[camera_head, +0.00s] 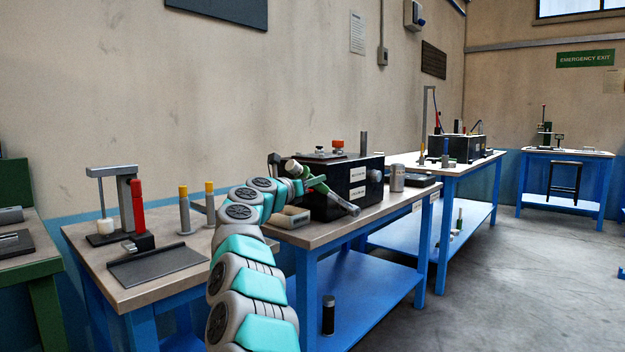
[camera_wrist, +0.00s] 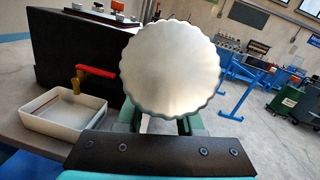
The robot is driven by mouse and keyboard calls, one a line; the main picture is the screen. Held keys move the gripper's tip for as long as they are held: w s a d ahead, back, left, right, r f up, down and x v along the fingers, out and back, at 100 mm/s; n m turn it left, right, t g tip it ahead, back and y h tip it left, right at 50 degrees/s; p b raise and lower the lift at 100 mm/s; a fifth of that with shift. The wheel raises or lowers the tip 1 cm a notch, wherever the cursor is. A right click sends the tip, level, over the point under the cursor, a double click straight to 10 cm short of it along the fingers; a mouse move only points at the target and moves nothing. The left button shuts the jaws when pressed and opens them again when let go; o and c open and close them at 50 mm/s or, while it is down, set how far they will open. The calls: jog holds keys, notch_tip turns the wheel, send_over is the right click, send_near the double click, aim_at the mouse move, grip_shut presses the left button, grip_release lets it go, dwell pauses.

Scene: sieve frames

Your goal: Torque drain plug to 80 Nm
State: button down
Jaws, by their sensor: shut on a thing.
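My gripper (camera_head: 318,186) is above the front of the middle bench, close to the black box. It is shut on a tool (camera_head: 292,167) with a pale round end and a grey shaft slanting down to the right. In the wrist view my gripper (camera_wrist: 160,126) shows green fingers behind a dark plate. The tool's silver scalloped end (camera_wrist: 170,68) fills the middle and hides what lies beyond. The black box (camera_head: 352,180) stands at the left in the wrist view. I cannot make out the drain plug in either view.
A tan tray (camera_wrist: 65,118) lies under a red-handled tap (camera_wrist: 95,72) beside the box. A silver canister (camera_head: 397,179) stands right of the box. The left bench holds a grey plate (camera_head: 157,264) and a red-handled press (camera_head: 138,206). Open floor (camera_head: 500,290) lies at the right.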

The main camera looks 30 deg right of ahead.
jog(key=shift+w+r+p, duration=0.2)
jog(key=shift+r+p, duration=0.1)
jog(key=shift+p, duration=0.7)
jog(key=shift+d, duration=0.1)
jog(key=shift+d+r+y+p, duration=0.3)
jog(key=shift+d+r+p, duration=0.05)
jog(key=shift+r, duration=0.35)
jog(key=shift+w+d+r+g, duration=0.1)
jog(key=shift+w+r+g, duration=0.05)
jog(key=shift+r+g, duration=0.15)
jog(key=shift+w+y+p, duration=0.1)
jog(key=shift+y+p, duration=0.2)
jog(key=shift+y, duration=0.1)
